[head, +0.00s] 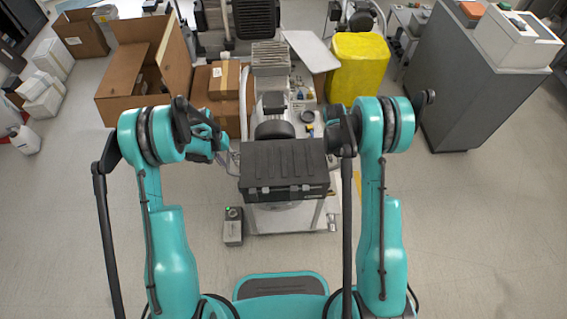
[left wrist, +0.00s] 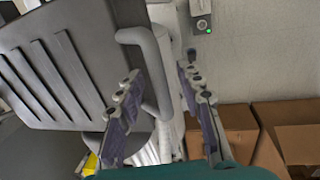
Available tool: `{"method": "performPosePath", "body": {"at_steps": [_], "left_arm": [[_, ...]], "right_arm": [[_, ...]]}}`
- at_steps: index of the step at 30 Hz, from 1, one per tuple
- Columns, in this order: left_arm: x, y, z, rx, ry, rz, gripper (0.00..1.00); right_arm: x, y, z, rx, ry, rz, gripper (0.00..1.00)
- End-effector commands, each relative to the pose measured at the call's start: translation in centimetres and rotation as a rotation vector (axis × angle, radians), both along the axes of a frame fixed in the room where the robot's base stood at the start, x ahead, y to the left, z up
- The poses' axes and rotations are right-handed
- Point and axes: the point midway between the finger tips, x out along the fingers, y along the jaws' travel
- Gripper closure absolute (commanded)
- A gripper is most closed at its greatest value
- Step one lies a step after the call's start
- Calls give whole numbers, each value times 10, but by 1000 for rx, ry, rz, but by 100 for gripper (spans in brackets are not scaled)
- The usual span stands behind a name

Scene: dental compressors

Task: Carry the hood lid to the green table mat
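The hood lid (head: 285,168) is a dark grey, ridged cover on the compressor unit, between my two arms. It also shows in the left wrist view (left wrist: 50,65), with a grey loop handle (left wrist: 158,85) on its side. My left gripper (head: 224,150) is at the lid's left side. In the left wrist view its fingers (left wrist: 160,75) are apart, with the handle between or just beyond them; contact is unclear. My right gripper (head: 335,142) is close to the lid's right side, its fingers hidden by my wrist. I see no green table mat in either view.
Open cardboard boxes (head: 130,75) stand at the left back, and a yellow bin (head: 357,66) behind the unit. A grey cabinet (head: 475,75) is at the right. A small grey box with a green light (head: 233,228) is beside the unit. The floor at right front is clear.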

Motion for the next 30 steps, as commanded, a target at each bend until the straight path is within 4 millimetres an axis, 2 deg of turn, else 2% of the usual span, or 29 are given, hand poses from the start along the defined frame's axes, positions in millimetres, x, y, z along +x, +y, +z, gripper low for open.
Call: {"method": "performPosePath", "body": {"at_steps": [4, 5, 9, 30], "left_arm": [[0, 0, 0, 0, 0, 0, 63], [0, 0, 0, 0, 0, 0, 66], [0, 0, 0, 0, 0, 0, 100], [0, 0, 6, 0, 0, 0, 100]], "right_arm": [[0, 0, 0, 0, 0, 0, 62], [0, 0, 0, 0, 0, 0, 65], [0, 0, 0, 0, 0, 0, 100], [0, 0, 6, 0, 0, 1, 100]]}}
